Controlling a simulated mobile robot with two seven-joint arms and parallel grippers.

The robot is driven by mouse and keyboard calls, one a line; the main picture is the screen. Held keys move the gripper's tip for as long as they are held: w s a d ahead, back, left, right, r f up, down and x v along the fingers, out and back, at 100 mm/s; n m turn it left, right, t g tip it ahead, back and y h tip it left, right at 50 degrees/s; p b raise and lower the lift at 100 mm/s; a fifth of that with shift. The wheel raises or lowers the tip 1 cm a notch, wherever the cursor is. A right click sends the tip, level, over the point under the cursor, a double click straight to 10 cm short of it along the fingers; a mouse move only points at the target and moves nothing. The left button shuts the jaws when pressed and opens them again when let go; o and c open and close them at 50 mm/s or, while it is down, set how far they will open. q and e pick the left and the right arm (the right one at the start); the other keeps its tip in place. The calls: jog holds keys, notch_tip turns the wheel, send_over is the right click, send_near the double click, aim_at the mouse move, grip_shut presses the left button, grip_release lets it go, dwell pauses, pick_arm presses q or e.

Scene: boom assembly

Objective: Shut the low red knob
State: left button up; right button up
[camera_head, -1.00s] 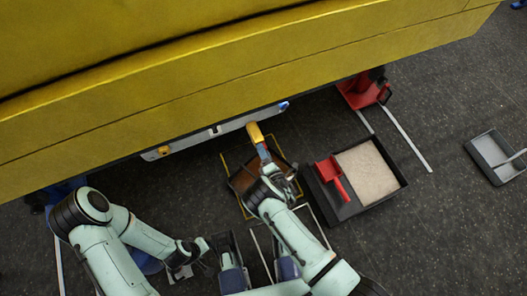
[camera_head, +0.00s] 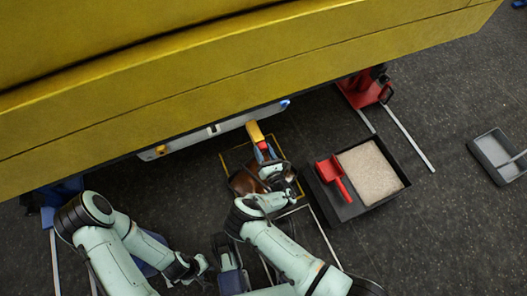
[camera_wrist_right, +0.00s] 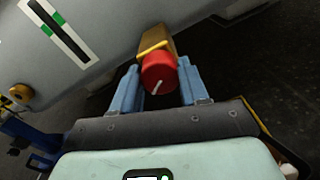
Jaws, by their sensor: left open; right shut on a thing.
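The red knob (camera_wrist_right: 158,72) sits on the end of a yellow-brown fitting (camera_wrist_right: 155,45) under the machine. It has a white line on its face, slanting a little from upright. My right gripper (camera_wrist_right: 157,84) has its two blue fingers on either side of the knob and is shut on it. In the head view my right gripper (camera_head: 264,153) is at the near end of the fitting (camera_head: 254,132), and the knob is mostly hidden there. My left gripper (camera_head: 197,270) is open and empty, low over the floor, well away from the knob.
The big yellow boom (camera_head: 230,75) overhangs the work spot. A brown tray (camera_head: 240,182) lies below the right gripper. A black box (camera_head: 399,174) with a red scoop (camera_head: 331,176) is to the right. A grey tray (camera_head: 480,153) stands farther right on open floor.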

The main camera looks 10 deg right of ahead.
pick_arm(q)
jog(key=shift+s+f, duration=0.15)
jog(key=shift+s, duration=0.2)
pick_arm(e)
jog(key=shift+w+a+r+n, duration=0.1)
jog(key=shift+r+n, duration=0.05)
jog(key=shift+n, duration=0.75)
jog(key=o, duration=1.1)
jog(key=shift+c, duration=0.2)
